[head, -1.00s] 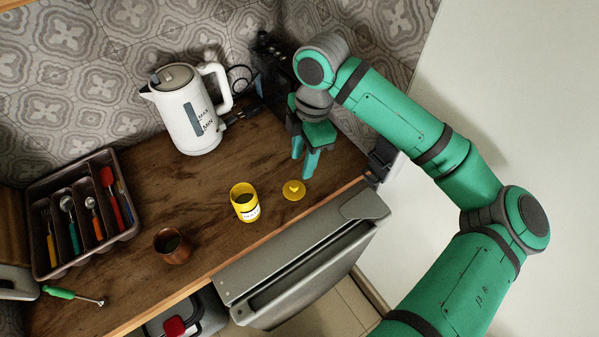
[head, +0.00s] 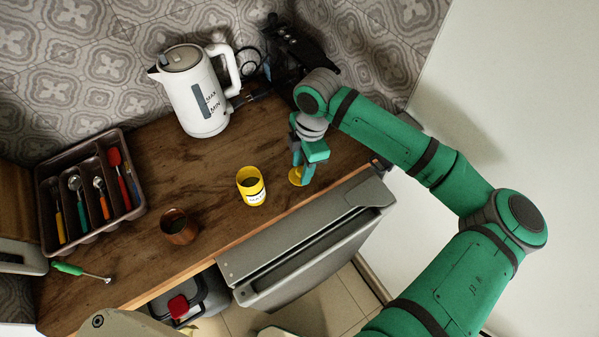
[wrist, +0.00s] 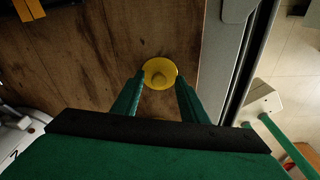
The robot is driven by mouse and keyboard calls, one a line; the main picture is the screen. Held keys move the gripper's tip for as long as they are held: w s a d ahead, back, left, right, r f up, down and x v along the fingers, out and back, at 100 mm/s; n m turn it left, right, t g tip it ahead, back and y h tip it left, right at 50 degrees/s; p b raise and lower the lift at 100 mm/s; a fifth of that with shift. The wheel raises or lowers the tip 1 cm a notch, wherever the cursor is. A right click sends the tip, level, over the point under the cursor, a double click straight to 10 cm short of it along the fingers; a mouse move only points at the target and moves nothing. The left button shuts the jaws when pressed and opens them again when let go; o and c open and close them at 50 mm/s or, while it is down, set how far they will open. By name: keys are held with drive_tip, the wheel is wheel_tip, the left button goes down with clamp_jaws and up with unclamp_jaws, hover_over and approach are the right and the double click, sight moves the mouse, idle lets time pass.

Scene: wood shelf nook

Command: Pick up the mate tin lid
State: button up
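The mate tin lid is a small round yellow disc with a knob (wrist: 160,74). It lies on the wooden counter near the front edge, partly hidden by my gripper in the head view (head: 295,176). My gripper (head: 303,180) points down over it. In the wrist view my gripper (wrist: 160,80) is open, with one finger at each side of the lid. I cannot tell whether the fingers touch it. The open yellow mate tin (head: 251,187) stands upright to the left of the lid.
A copper-coloured cup (head: 178,227) stands left of the tin. A white kettle (head: 197,95) stands behind, and a utensil tray (head: 138,205) sits at the left. A grey appliance door (head: 300,245) juts out below the counter front. The counter between kettle and tin is clear.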

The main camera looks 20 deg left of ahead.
drive_tip(key=shift+a, duration=0.15)
clamp_jaws()
